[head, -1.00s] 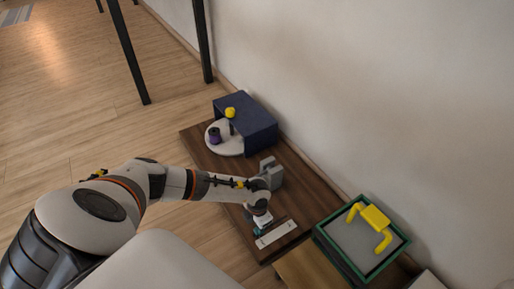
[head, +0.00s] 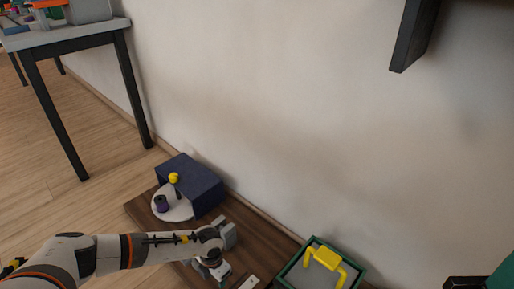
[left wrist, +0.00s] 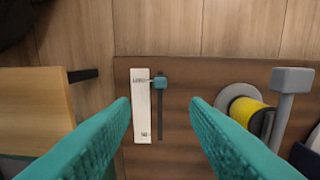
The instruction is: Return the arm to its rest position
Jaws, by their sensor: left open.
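My left arm comes in from the lower left in the head view. Its gripper (left wrist: 160,103) is open in the left wrist view, with two teal fingers spread and nothing between them. Below them is a wooden board (left wrist: 200,75) with a white marked strip (left wrist: 143,105) and a teal slider knob (left wrist: 160,82) on a dark slot. The gripper is above the board, apart from the knob as far as I can tell. In the head view the strip (head: 248,283) is cut by the bottom edge. My right gripper is not identifiable.
A dark blue box (head: 203,180) and a white disc (head: 175,210) stand behind my arm. A green-rimmed tray (head: 357,272) with a yellow handle (head: 327,258) is at right. The left wrist view shows a yellow spool (left wrist: 247,115) and grey T-shaped post (left wrist: 287,95). A wall backs the board.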

